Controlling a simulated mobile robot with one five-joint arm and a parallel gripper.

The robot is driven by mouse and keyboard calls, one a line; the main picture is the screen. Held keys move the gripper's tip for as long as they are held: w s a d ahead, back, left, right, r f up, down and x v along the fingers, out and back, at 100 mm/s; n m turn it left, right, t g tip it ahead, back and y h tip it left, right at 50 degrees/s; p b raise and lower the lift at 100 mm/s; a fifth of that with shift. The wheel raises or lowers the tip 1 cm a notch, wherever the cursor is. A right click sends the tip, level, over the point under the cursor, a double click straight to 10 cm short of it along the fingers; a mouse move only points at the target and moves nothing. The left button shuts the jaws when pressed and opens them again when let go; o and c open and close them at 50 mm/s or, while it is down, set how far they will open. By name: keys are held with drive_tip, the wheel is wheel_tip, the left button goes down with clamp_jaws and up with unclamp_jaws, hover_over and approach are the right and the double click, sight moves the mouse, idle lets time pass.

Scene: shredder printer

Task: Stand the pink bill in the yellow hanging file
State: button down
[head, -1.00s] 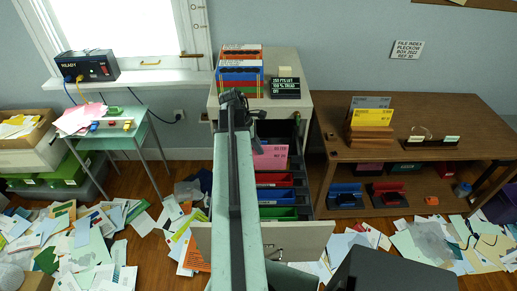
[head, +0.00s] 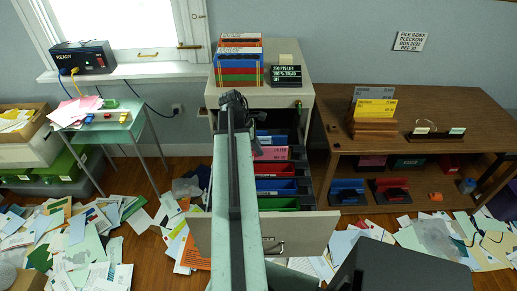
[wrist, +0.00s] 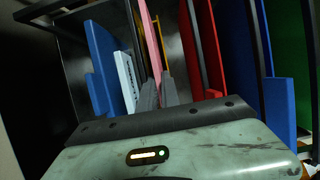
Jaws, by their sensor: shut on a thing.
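The pink bill (head: 270,153) stands in the open cabinet drawer, low among the hanging files, with its upper part showing beside my arm. In the wrist view the pink bill (wrist: 150,38) rises from between the fingers of my gripper (wrist: 160,92), which is shut on it. A thin yellow edge, which looks like the yellow hanging file (wrist: 162,45), shows just right of the bill. I cannot tell whether the bill is inside that file or beside it. In the head view my arm hides the gripper, and the yellow file cannot be made out.
Red (head: 275,170), blue (head: 276,186) and green (head: 280,204) files sit nearer the drawer front (head: 305,232); another blue file (head: 272,138) is behind. Metal rails cross the drawer. A wooden table (head: 455,115) stands right, a small side table (head: 122,136) left. Papers litter the floor.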

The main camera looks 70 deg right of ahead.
drive_tip(key=c, duration=1.5)
unclamp_jaws()
drive_tip(key=p+v, duration=0.7)
drive_tip(key=shift+w+r+p, duration=0.1)
drive_tip(key=shift+r+p, duration=0.2)
drive_tip(key=shift+r, duration=0.1)
drive_tip(key=shift+f, duration=0.1)
